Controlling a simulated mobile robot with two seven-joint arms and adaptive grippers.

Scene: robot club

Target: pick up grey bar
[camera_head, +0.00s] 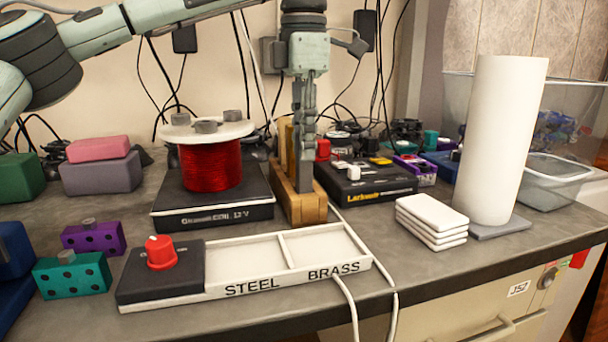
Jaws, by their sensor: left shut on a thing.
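My left gripper (305,138) points straight down over a wooden block (311,211) and is seen edge-on, shut on the grey bar (305,178). The bar is upright, its lower part showing below the fingers at the block; its upper part is hidden by the fingers. I cannot tell whether its foot is in the block or just above it. A brass-coloured bar (286,150) stands upright in the same block, just left of the fingers. My right gripper is out of view.
A red coil (210,166) on a dark base stands close left. A white tray marked STEEL and BRASS (291,280) with a red knob (160,252) lies in front, its compartments empty. A black box (367,183), white tiles (432,220) and a white cylinder (503,140) stand right.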

